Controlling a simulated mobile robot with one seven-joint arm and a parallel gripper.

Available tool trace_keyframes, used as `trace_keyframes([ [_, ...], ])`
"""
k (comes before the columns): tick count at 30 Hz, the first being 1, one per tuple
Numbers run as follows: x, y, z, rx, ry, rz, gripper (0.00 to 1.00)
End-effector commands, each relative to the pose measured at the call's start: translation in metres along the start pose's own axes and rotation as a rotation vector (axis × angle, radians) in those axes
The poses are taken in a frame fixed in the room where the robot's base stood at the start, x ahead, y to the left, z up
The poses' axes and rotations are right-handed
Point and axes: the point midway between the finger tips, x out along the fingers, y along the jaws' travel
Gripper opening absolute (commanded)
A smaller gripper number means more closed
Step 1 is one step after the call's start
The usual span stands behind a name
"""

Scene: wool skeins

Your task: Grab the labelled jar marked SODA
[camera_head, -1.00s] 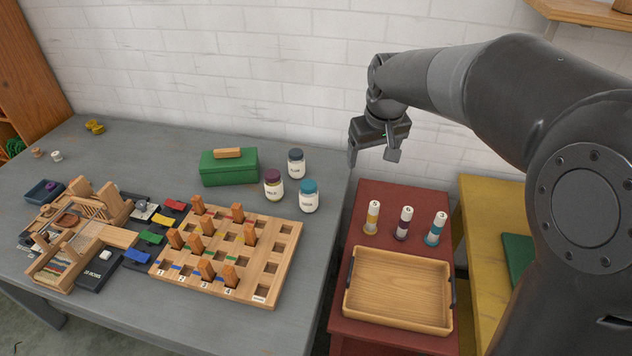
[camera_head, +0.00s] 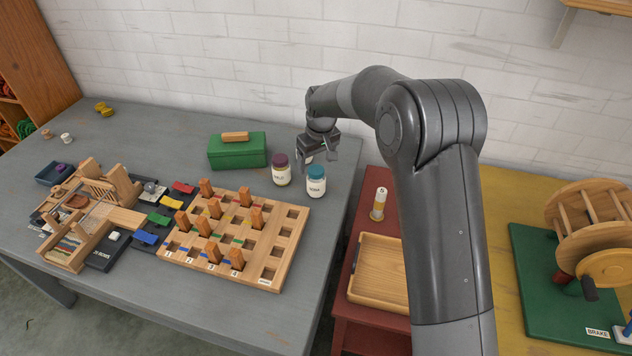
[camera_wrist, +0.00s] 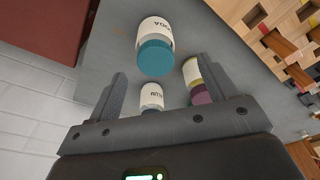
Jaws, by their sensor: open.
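The SODA jar (camera_head: 316,184) has a teal lid and a white label and stands upright near the grey table's right edge. In the wrist view it (camera_wrist: 155,34) lies ahead of the fingertips, its label partly readable. My gripper (camera_head: 317,158) is open and empty, above and behind the jars in the head view. The fingers (camera_wrist: 156,75) also show in the wrist view, apart from the SODA jar. A purple-lidded jar (camera_head: 281,171) stands left of the SODA jar. A third jar (camera_wrist: 151,97) with a blue-grey lid appears between the fingers in the wrist view; my gripper mostly hides it in the head view.
A green box (camera_head: 237,153) stands left of the jars. A wooden peg board (camera_head: 225,262) lies in front of them. A red stand with a wooden tray (camera_head: 378,276) and a numbered vial (camera_head: 379,204) is to the right, partly hidden by my arm.

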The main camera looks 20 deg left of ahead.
Motion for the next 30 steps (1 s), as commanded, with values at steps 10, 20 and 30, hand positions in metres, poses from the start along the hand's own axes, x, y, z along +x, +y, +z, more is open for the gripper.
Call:
trace_keyframes([
  [10,0.038,0.002,0.0,0.001,-0.002,-0.001,0.77],
  [20,0.078,0.006,-0.001,0.0,0.0,0.001,0.77],
  [30,0.078,0.006,-0.001,0.0,0.001,0.0,0.65],
])
